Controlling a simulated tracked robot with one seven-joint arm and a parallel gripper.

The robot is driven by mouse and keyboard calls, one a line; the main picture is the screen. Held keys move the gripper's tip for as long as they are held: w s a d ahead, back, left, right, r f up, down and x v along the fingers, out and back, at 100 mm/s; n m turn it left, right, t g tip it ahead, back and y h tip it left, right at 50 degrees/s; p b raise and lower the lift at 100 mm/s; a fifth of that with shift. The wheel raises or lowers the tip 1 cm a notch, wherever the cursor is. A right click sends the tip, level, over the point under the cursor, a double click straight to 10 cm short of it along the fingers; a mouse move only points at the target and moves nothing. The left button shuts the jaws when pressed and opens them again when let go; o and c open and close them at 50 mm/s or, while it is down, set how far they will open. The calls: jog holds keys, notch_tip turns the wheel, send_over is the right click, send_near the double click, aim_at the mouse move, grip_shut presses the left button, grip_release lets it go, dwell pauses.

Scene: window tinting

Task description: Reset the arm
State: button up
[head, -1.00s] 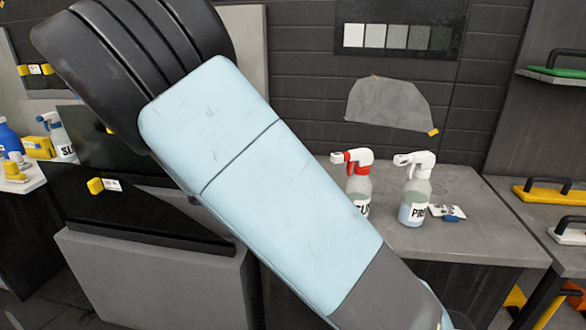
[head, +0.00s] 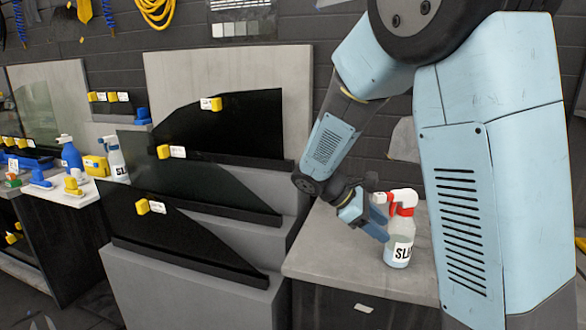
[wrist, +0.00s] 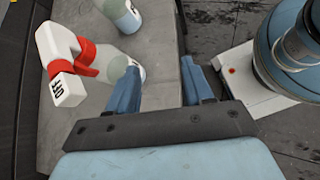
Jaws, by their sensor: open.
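My gripper (head: 377,224) is at the end of my light-blue arm, low over the grey bench on the right in the head view. In the wrist view its two blue fingers (wrist: 162,88) are spread apart with nothing between them. A clear spray bottle with a red and white trigger head (head: 401,230) stands upright on the bench, right beside the fingers. It also shows in the wrist view (wrist: 72,60), left of the fingers; I cannot tell whether they touch it. A second bottle (wrist: 122,13) shows partly at the top of the wrist view.
The grey bench (head: 330,255) has free room left of the bottle. Dark tinted panes (head: 235,130) with yellow clips stand on stepped grey racks to the left. My arm hides the bench's right part.

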jog(key=s+d+r+m+t+y, duration=0.1)
jog(key=s+r+m+t+y, duration=0.2)
jog(key=s, duration=0.6)
jog(key=s+d+r+m+t+y, duration=0.2)
jog(key=s+r+m+t+y, duration=0.1)
jog(key=s+r+m+y, duration=0.4)
jog(key=s+r+m, duration=0.1)
jog(key=s+m, duration=0.2)
jog(key=m, duration=0.1)
jog(key=shift+r, duration=0.35)
jog(key=shift+c, duration=0.8)
